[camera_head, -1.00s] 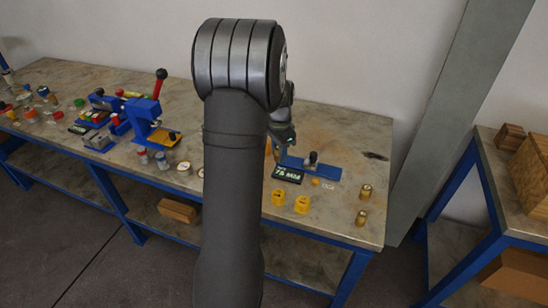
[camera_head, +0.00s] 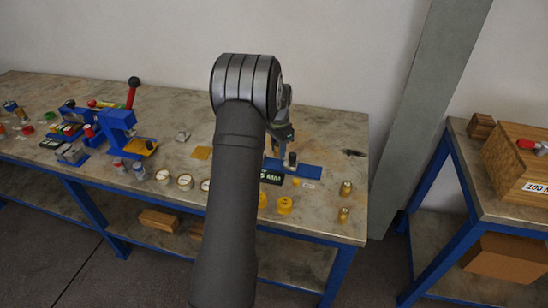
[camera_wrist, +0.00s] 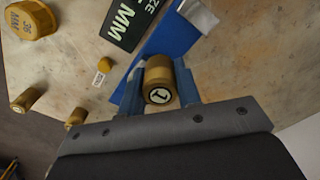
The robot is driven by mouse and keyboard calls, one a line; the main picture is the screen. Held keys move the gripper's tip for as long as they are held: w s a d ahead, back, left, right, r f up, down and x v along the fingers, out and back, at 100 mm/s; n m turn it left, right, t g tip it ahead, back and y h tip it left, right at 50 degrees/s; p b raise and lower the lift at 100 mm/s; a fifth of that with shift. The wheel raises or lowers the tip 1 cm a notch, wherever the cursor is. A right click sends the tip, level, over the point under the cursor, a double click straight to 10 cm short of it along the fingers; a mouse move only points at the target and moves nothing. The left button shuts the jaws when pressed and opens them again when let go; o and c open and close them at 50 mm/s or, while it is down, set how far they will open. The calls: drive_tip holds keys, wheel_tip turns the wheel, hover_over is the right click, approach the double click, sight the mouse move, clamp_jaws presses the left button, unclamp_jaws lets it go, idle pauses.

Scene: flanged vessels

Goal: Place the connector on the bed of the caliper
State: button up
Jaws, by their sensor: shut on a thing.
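The connector, a brass cylinder with a pale marked end (camera_wrist: 158,82), is between the fingers of my gripper (camera_wrist: 159,92) in the wrist view. My gripper is shut on it. The caliper's blue bed (camera_wrist: 172,42) runs behind the connector in that view, with a grey metal part (camera_wrist: 198,15) on it. I cannot tell whether the connector touches the bed.
A yellow hexagonal piece (camera_wrist: 32,18) and small brass pieces (camera_wrist: 25,100) lie left of the bed in the wrist view. In the head view brass pieces (camera_head: 346,188) stand near the bench's right end. A blue press (camera_head: 118,130) stands further left.

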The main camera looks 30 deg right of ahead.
sight(274, 164)
drive_tip(key=shift+w+a+f, duration=0.2)
drive_tip(key=shift+w+f, duration=0.15)
drive_tip(key=shift+w, duration=0.1)
drive_tip(key=shift+w+a+f, duration=0.15)
drive_tip(key=shift+w+f, duration=0.2)
drive_tip(key=shift+w, duration=0.1)
drive_tip(key=shift+f, duration=1.85)
drive_tip(key=shift+f, duration=0.2)
drive_tip(key=o, duration=1.1)
drive_tip(key=shift+r, duration=0.1)
wheel_tip(274, 164, up, 12)
drive_tip(key=shift+r, duration=0.1)
